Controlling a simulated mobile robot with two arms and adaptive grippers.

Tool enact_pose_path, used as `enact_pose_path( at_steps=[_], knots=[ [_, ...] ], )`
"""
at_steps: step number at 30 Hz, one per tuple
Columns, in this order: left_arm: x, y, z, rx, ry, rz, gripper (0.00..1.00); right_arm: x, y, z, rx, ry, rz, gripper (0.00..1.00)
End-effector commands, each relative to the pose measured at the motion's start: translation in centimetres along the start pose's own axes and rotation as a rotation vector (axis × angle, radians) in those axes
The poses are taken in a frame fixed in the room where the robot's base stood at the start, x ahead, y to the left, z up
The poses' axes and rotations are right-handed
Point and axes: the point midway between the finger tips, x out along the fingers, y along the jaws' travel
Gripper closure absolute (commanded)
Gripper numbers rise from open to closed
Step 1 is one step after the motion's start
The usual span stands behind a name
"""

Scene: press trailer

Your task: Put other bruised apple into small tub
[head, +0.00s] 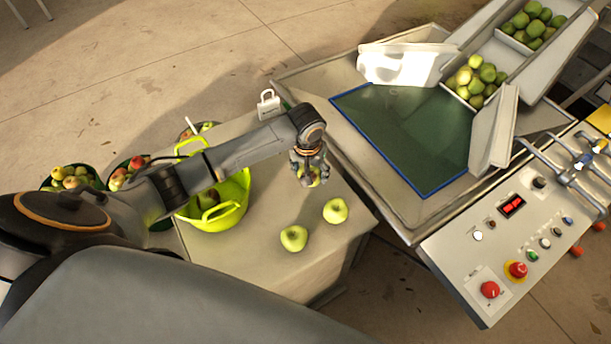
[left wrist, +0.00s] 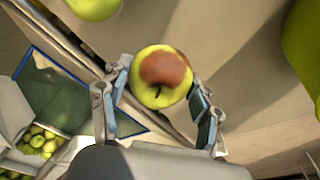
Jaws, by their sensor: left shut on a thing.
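My left gripper (head: 310,172) is above the table and shut on a bruised apple (left wrist: 160,72). The apple is yellow-green with a large brown patch and sits between the fingertips; in the head view it is mostly hidden by the fingers. A lime-green tub (head: 226,214) with handles stands on the table to the left of the gripper, partly covered by my left arm. In the left wrist view the tub's wall (left wrist: 302,50) shows at the right edge. My right gripper is not in view.
Two green apples (head: 294,238) (head: 336,211) lie loose on the table (head: 262,268), nearer its front. Baskets of apples (head: 70,178) stand behind at left. A press feed with a green, blue-edged mat (head: 410,135) and a control panel (head: 512,240) are to the right.

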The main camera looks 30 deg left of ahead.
Motion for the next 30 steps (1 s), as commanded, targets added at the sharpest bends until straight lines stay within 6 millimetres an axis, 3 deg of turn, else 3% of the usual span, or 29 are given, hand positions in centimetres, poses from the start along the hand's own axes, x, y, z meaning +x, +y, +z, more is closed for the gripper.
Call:
enact_pose_path(
  at_steps=[4,9,15,30],
  knots=[
    [-3.9,2.6,1.1,0.003,0.009,0.005,0.74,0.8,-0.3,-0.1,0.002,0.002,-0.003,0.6],
    [-5.9,6.2,3.4,0.003,0.005,0.006,0.74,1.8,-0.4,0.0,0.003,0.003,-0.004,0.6],
    [-7.7,8.7,5.0,0.0,0.003,0.003,0.74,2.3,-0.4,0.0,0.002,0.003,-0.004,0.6],
    [-8.4,9.6,5.7,-0.002,0.003,0.0,0.74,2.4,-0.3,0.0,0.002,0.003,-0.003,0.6]
  ],
)
